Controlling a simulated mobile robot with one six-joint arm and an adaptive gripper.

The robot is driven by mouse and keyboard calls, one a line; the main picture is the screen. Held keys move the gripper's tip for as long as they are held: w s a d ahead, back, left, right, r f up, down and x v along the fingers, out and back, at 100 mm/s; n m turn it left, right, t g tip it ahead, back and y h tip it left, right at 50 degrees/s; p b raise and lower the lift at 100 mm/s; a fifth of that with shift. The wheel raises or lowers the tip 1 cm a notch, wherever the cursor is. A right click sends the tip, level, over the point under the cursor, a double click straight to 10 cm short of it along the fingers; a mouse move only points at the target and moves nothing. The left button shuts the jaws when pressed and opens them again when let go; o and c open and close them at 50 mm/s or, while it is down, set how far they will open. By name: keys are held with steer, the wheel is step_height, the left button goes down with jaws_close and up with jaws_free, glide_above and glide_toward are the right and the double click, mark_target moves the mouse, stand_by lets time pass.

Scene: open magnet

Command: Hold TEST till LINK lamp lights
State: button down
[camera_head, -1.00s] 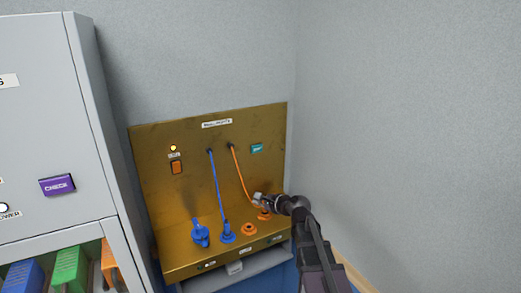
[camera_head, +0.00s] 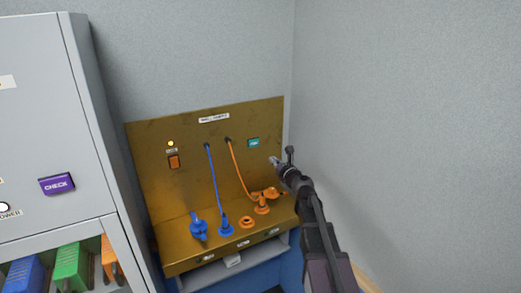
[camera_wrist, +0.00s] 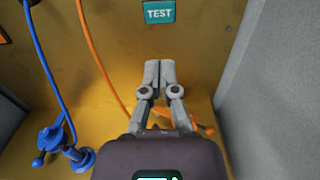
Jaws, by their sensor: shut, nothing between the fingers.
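The teal TEST button (camera_head: 253,143) is at the upper right of the brass panel's upright face. It shows at the top of the wrist view (camera_wrist: 158,13). My gripper (camera_head: 273,161) is shut and empty, below and to the right of the button, apart from it. In the wrist view its closed fingertips (camera_wrist: 159,68) point toward the panel below TEST. A small yellow lamp (camera_head: 171,144) glows at the panel's upper left; its label is too small to read, so I cannot tell whether it is LINK.
A blue cable (camera_head: 215,180) and an orange cable (camera_head: 238,172) run down to plugs on the ledge. An orange handle (camera_head: 273,193) is below my gripper. A grey cabinet (camera_head: 60,110) stands left; a wall is close right.

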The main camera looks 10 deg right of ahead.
mark_target(254, 142)
steer(key=shift+w, duration=0.15)
steer(key=x, duration=1.3)
steer(key=shift+w+a, duration=0.2)
steer(key=shift+w, duration=0.1)
steer(key=shift+w+a, duration=0.15)
steer(key=shift+w, duration=0.5)
steer(key=shift+r, duration=0.15)
steer(key=shift+w+a, duration=0.1)
steer(key=shift+w, duration=0.2)
stand_by(1.1)
steer(key=shift+s, duration=0.2)
